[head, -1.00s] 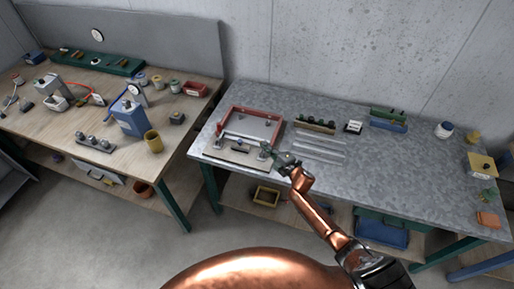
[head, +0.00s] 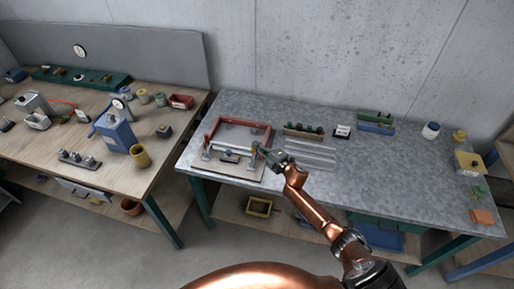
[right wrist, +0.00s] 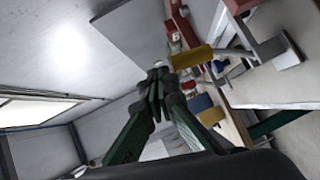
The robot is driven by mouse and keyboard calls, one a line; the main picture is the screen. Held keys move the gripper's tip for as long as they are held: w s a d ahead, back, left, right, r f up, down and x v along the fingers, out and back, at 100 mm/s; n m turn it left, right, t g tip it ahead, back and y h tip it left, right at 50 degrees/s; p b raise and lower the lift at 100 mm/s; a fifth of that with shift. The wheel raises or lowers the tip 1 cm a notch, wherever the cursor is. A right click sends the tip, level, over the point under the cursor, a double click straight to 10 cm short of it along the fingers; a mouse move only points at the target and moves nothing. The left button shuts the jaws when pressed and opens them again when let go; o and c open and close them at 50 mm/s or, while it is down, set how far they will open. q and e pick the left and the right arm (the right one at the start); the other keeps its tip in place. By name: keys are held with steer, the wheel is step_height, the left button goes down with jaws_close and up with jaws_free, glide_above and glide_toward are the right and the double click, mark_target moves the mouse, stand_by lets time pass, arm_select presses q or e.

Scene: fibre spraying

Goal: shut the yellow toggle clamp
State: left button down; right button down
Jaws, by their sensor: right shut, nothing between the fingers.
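The yellow toggle clamp shows its yellow handle (right wrist: 192,57) in the right wrist view, just beyond and to the right of my fingertips. In the head view a small yellow part (head: 254,146) stands at the right front of the red-framed fixture (head: 238,122), partly hidden by my gripper. My right gripper (head: 259,148) is shut and empty beside it. Its fingertips (right wrist: 158,72) meet close to the handle; I cannot tell whether they touch it. The clamp's exact opening angle is too small to tell. My left gripper is not in view.
The fixture sits at the left end of the grey metal table (head: 340,180). A rack with dark round tops (head: 303,130) stands behind my gripper. A white jar (head: 431,130) and a yellow box (head: 469,163) stand farther right.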

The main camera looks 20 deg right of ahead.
steer(key=shift+r, duration=0.1)
stand_by(0.3)
steer(key=s+d+r+p, duration=0.2)
steer(key=s+r, duration=0.4)
steer(key=s, duration=0.5)
steer(key=shift+s+d, duration=0.15)
steer(key=shift+s, duration=0.05)
